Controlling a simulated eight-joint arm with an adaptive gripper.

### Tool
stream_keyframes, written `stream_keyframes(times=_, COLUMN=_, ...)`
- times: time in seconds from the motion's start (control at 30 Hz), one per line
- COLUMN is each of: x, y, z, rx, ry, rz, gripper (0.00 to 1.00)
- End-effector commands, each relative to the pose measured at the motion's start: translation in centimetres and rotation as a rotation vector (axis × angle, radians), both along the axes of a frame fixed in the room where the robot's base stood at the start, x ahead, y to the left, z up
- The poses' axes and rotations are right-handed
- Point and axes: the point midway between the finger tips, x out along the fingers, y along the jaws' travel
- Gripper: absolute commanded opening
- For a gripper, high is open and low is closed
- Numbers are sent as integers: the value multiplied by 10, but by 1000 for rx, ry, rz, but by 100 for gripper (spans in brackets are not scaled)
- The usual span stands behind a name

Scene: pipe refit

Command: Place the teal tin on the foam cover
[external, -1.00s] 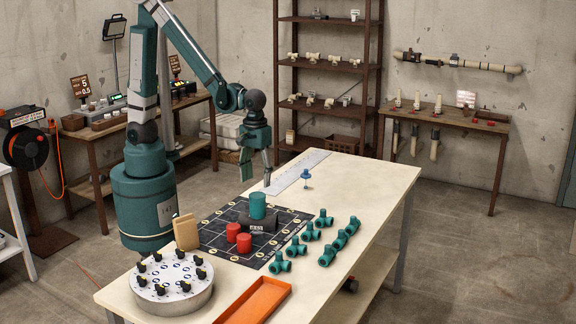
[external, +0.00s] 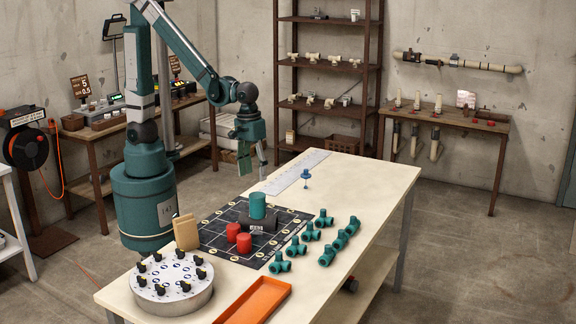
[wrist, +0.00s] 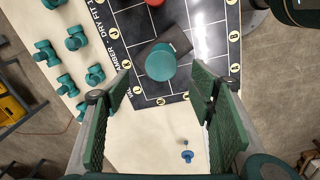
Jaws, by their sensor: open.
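The teal tin (external: 258,204) stands upright on top of a dark grey block, the foam cover (external: 264,224), on the black gridded mat. In the wrist view the teal tin (wrist: 161,62) shows from above, covering part of the dark foam cover (wrist: 181,44). My gripper (external: 254,170) is open and empty above the table, behind and apart from the tin. In the wrist view its fingers (wrist: 166,92) are spread wide with nothing between them.
Two red tins (external: 238,238) stand on the black mat (external: 215,232) near the tin. Several teal pipe fittings (external: 324,238) lie to the right. A blue-topped item (external: 306,175), an orange tray (external: 256,301) and a round white dial plate (external: 172,283) share the table. The table's far right is clear.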

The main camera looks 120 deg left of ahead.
Motion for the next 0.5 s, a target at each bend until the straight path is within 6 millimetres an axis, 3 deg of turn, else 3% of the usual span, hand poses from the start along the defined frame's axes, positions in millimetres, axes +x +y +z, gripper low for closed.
stream_keyframes(times=0.5, x=-28, y=-23, z=63, rx=68, ry=-163, rz=-382, gripper=55)
